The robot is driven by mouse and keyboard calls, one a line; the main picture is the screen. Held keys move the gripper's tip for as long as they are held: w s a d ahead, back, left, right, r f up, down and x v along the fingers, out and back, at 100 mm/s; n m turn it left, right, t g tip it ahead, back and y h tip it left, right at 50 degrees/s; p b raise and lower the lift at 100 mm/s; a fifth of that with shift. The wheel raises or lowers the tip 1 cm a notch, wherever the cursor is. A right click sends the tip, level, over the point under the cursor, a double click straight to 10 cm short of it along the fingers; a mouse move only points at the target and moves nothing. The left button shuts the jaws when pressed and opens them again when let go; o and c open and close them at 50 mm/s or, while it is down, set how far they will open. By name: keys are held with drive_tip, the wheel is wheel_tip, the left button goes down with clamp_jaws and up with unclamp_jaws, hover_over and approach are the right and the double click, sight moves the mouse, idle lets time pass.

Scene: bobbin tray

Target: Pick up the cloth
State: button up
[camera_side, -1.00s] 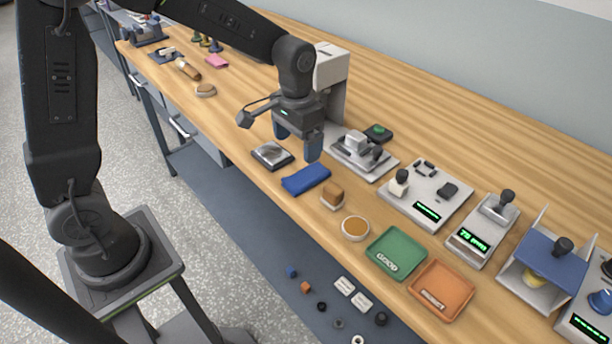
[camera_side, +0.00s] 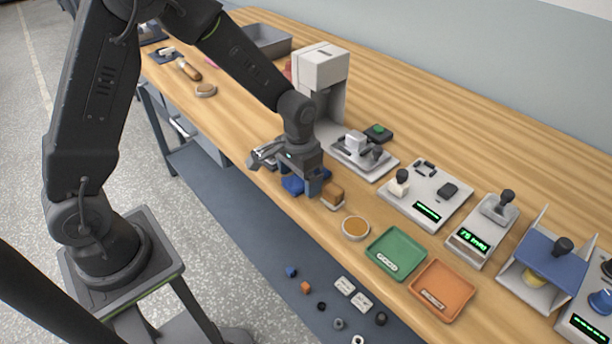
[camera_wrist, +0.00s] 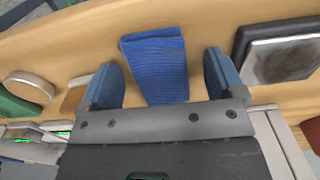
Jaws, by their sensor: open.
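The cloth is a folded blue piece of fabric (camera_wrist: 157,66) lying flat on the wooden bench. In the side view it shows only in part (camera_side: 291,185), behind my gripper (camera_side: 303,188). My gripper is low over the cloth, pointing down. In the wrist view the two blue fingers of my gripper (camera_wrist: 161,78) stand apart, one on each side of the cloth, with a gap of bare wood on either side. Nothing is held between them. Whether the fingertips touch the bench cannot be told.
A wood-topped block (camera_side: 333,196) stands close to the right of my gripper. A dark square plate (camera_wrist: 281,52) lies on the cloth's other side. A round dish (camera_side: 356,228), a green tray (camera_side: 397,252) and an orange tray (camera_side: 441,288) are farther right. The bench's front edge is near.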

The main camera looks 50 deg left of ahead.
drive_tip(key=c, duration=1)
drive_tip(key=shift+r, duration=0.15)
drive_tip(key=shift+r, duration=0.65)
wheel_tip(320, 180, up, 3)
drive_tip(key=shift+r, duration=0.1)
drive_tip(key=s+a+r, duration=0.1)
drive_tip(key=a+r, duration=0.1)
drive_tip(key=a, duration=0.1)
drive_tip(key=s+a+r, duration=0.2)
drive_tip(key=a, duration=0.2)
drive_tip(key=s+a+r, duration=0.1)
drive_tip(key=a+r, duration=0.1)
drive_tip(key=a, duration=0.1)
drive_tip(key=shift+s+a+r, duration=0.15)
drive_tip(key=shift+s+a, duration=0.15)
drive_tip(key=shift+a, duration=0.1)
